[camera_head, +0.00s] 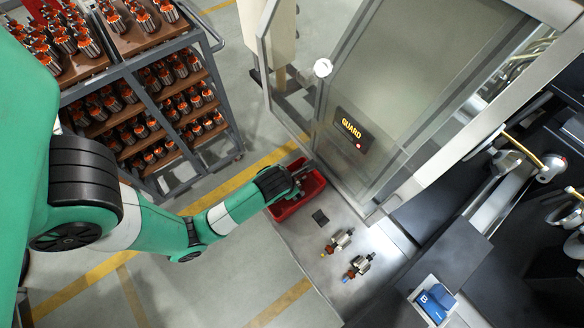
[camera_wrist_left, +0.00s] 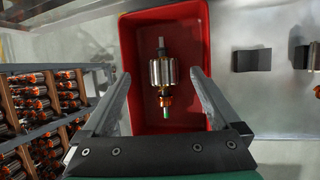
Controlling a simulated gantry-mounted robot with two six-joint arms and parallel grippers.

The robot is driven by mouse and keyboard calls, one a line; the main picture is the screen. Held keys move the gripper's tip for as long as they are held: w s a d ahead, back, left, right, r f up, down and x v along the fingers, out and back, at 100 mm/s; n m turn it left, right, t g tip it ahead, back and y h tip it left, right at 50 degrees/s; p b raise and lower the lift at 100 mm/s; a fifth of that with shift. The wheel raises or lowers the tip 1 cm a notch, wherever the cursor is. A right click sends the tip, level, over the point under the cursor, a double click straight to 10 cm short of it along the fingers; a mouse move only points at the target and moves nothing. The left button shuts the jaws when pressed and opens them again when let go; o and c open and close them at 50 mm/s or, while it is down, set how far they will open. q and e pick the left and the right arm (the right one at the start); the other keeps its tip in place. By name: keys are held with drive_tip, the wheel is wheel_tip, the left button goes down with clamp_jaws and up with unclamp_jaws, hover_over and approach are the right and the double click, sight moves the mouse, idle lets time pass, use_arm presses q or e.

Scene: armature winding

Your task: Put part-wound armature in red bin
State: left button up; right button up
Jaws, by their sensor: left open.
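The red bin (camera_head: 284,212) stands at the edge of the metal table. In the left wrist view the red bin (camera_wrist_left: 130,58) fills the middle. One armature (camera_wrist_left: 162,72), with a steel core, orange-copper winding and a green shaft end, lies inside on its floor. My left gripper (camera_head: 301,175) is over the bin; its fingers (camera_wrist_left: 160,82) are wide open on either side of the armature, with gaps showing. Two more armatures, one with a yellowish end (camera_head: 338,241) and one with a blue end (camera_head: 358,267), lie on the table. My right gripper is out of view.
A black square pad (camera_head: 320,217) lies beside the bin. A glazed guard door (camera_head: 385,95) stands just behind it. A rack (camera_head: 150,110) full of armatures is at the upper left. A blue block marked B (camera_head: 435,302) is at the lower right.

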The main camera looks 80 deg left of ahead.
use_arm(q)
drive_tip(key=p+v, duration=0.4)
drive_tip(key=v, duration=0.7)
drive_tip(key=shift+r+p, duration=0.3)
drive_tip(key=shift+p, duration=0.05)
drive_tip(key=shift+d, duration=0.1)
